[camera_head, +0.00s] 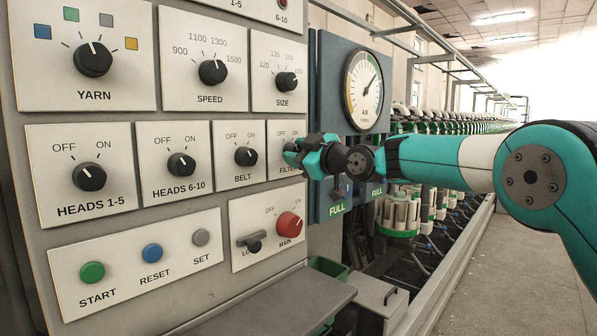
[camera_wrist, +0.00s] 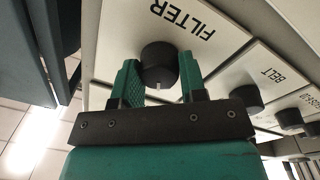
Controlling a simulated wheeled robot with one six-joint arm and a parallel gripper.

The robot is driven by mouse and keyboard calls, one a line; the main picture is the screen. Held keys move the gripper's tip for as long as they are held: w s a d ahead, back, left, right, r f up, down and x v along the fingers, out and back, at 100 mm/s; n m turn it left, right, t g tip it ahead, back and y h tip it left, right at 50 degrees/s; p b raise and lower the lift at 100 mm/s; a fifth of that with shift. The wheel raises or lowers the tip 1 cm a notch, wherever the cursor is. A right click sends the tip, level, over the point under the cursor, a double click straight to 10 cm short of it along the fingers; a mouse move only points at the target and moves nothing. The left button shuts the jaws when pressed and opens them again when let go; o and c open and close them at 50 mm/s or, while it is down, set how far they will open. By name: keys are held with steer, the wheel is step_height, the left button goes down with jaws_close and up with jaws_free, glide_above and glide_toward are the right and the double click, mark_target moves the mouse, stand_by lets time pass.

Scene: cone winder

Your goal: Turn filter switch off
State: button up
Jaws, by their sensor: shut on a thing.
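The filter switch is a round black knob (camera_wrist: 158,64) on a light panel plate marked FILTER (camera_wrist: 190,14), shown upside down in the wrist view. In the head view the FILTER plate (camera_head: 287,170) is at the right end of the switch row, and its knob is hidden behind my gripper. My gripper (camera_head: 292,152) reaches the plate from the right. In the wrist view my gripper (camera_wrist: 158,78) has one green finger on each side of the knob and is shut on it. The knob's setting cannot be read clearly.
The belt switch (camera_head: 246,156) sits just left of the filter plate. The red main knob (camera_head: 289,225) and a lever (camera_head: 253,244) are below. A pressure gauge (camera_head: 364,90) is on a blue panel to the right. A metal ledge (camera_head: 270,305) juts out below.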

steer(key=shift+f+n+b, duration=0.1)
steer(key=shift+n+b, duration=0.45)
steer(key=shift+n, duration=0.05)
steer(key=o, duration=0.9)
steer(key=b+v, duration=0.6)
steer(key=v, duration=1.1)
steer(key=shift+d, duration=0.25)
